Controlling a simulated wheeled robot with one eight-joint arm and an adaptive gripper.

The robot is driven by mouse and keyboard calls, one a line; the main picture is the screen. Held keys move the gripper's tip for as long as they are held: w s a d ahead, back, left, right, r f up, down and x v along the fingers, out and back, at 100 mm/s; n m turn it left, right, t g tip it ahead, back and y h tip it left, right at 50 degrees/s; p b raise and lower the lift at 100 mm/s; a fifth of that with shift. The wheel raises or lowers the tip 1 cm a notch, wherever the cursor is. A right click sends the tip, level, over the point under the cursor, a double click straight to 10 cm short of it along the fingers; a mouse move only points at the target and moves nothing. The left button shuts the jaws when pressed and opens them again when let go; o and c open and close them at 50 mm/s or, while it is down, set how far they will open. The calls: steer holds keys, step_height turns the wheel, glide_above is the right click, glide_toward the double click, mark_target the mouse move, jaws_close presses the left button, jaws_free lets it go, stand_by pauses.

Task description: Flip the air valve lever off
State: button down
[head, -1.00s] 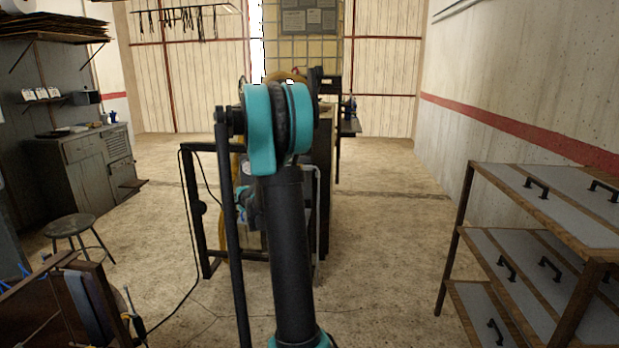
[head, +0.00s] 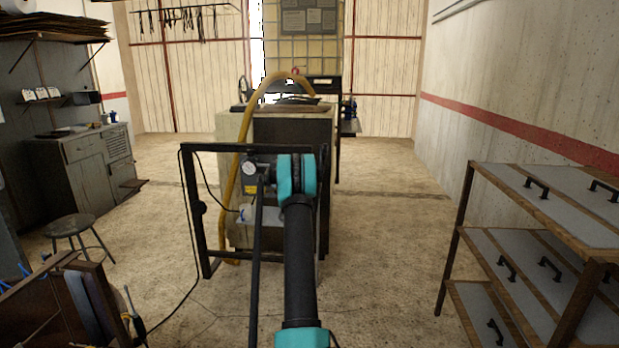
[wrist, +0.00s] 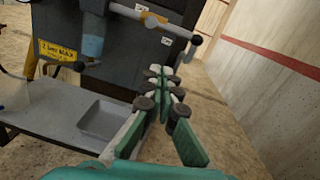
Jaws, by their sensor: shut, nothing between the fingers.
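The grey machine panel (wrist: 125,45) fills the upper left of the wrist view. A pale bar (wrist: 140,14) with a dark round knob (wrist: 197,40) at its right end crosses in front of it. I cannot tell for sure whether this bar is the air valve lever. A second dark knob (wrist: 78,66) is at lower left, beside a blue-grey cylinder (wrist: 93,42). My gripper (wrist: 163,73) is shut and empty, its tips below and left of the right knob, with no clear contact. In the head view my arm hides the gripper and most of the panel.
The machine (head: 293,128) stands behind a black frame (head: 190,200) with a yellow hose (head: 231,200) and a round gauge (head: 249,169). A grey tray (wrist: 105,118) lies on a shelf below the panel. A drawer rack (head: 540,250) stands right; a stool (head: 70,226) stands left.

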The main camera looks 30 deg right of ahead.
steer(key=d, duration=0.1)
steer(key=d+f+m, duration=0.1)
steer(key=d+f+m+h, duration=0.1)
steer(key=shift+s+d+g, duration=0.15)
steer(key=shift+s+g, duration=0.15)
steer(key=shift+s, duration=0.05)
steer(key=w+d+r, duration=0.4)
steer(key=w+d, duration=0.2)
steer(key=w, duration=0.2)
steer(key=shift+w+d+r, duration=0.2)
steer(key=shift+w+d, duration=0.05)
steer(key=shift+d, duration=0.05)
stand_by(0.4)
